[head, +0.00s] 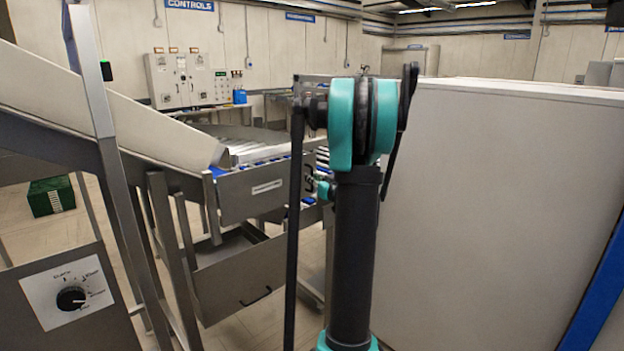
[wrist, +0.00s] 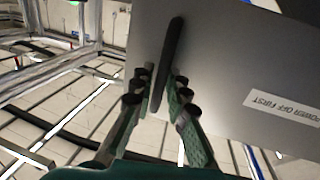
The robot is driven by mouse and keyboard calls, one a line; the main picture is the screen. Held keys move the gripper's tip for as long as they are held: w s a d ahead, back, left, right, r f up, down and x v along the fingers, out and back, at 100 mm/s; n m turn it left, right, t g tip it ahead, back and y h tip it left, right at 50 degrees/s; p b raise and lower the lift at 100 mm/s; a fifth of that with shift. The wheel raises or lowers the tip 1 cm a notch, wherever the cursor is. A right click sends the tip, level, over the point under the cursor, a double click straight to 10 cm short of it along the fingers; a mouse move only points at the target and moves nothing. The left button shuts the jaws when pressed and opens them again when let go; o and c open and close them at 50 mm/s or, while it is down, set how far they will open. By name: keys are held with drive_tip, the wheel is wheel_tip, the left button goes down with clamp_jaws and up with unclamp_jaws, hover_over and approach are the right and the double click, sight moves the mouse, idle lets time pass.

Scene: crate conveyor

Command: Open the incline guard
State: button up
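A grey metal panel (wrist: 235,65) with a white "POWER OFF FIRST" label fills the right of the wrist view; it looks like the guard. A long dark bar handle (wrist: 170,50) stands on it. My gripper (wrist: 163,82) is open, its two fingers on either side of the handle's lower part, with small gaps visible. In the head view a grey panel (head: 240,200) with a white label sits at the incline's lower end, seemingly the same one. Teal parts of my gripper (head: 323,187) show by its right end, mostly hidden behind my arm.
The incline conveyor (head: 120,118) rises to the left. Below the panel is a grey drawer (head: 230,285) with a dark handle. A control box with a rotary knob (head: 72,298) stands front left. A large pale cabinet (head: 490,210) fills the right. A green crate (head: 50,197) lies on the floor.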

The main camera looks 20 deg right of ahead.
clamp_jaws()
drive_tip(key=shift+s, duration=0.15)
